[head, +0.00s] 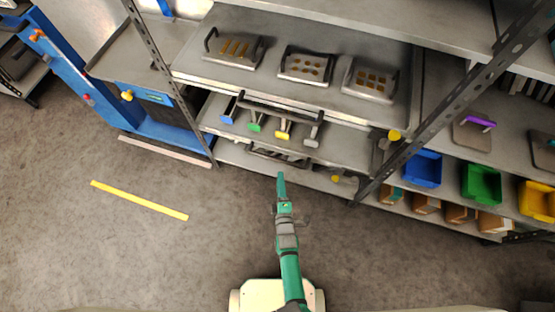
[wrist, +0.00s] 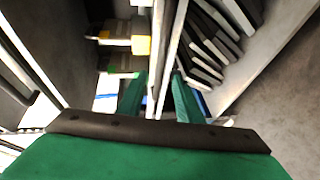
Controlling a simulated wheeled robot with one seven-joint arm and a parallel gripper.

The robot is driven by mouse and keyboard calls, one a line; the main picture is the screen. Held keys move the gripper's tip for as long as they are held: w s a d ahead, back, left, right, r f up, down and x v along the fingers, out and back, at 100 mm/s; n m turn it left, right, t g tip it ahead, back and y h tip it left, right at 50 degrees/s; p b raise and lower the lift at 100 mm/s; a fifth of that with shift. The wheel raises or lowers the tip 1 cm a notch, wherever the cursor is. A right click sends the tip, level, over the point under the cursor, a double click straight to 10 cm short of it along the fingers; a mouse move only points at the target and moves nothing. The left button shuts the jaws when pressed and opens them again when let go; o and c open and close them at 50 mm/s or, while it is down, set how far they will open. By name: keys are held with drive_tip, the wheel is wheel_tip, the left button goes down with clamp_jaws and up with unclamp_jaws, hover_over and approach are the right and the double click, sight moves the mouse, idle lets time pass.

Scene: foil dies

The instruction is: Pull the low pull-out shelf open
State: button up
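The low pull-out shelf (head: 225,125) is the grey level with several coloured-handled stamps, below the level with the die plates. A dark bar handle (head: 280,157) shows along its front in the head view. My green gripper (head: 281,176) reaches up to that front edge from the floor side. In the wrist view my two green fingers (wrist: 158,98) stand apart on either side of a pale upright strip (wrist: 172,45), which looks like the shelf's front edge or handle. I cannot tell whether they touch it. The contact is hidden in the head view.
The upper level (head: 235,85) carries several die plates. Slanted posts (head: 450,105) flank the shelves. Blue, green and yellow bins (head: 481,184) stand at the right. Dark slats (wrist: 210,45) lie on the level below. The floor (head: 140,245) in front is clear, with a yellow strip (head: 140,200).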

sight(277, 159)
drive_tip(key=w, duration=0.3)
drive_tip(key=w+f, duration=0.1)
drive_tip(key=w, duration=0.3)
drive_tip(key=w+a+f, duration=0.1)
drive_tip(key=w, duration=0.3)
idle(0.3)
clamp_jaws()
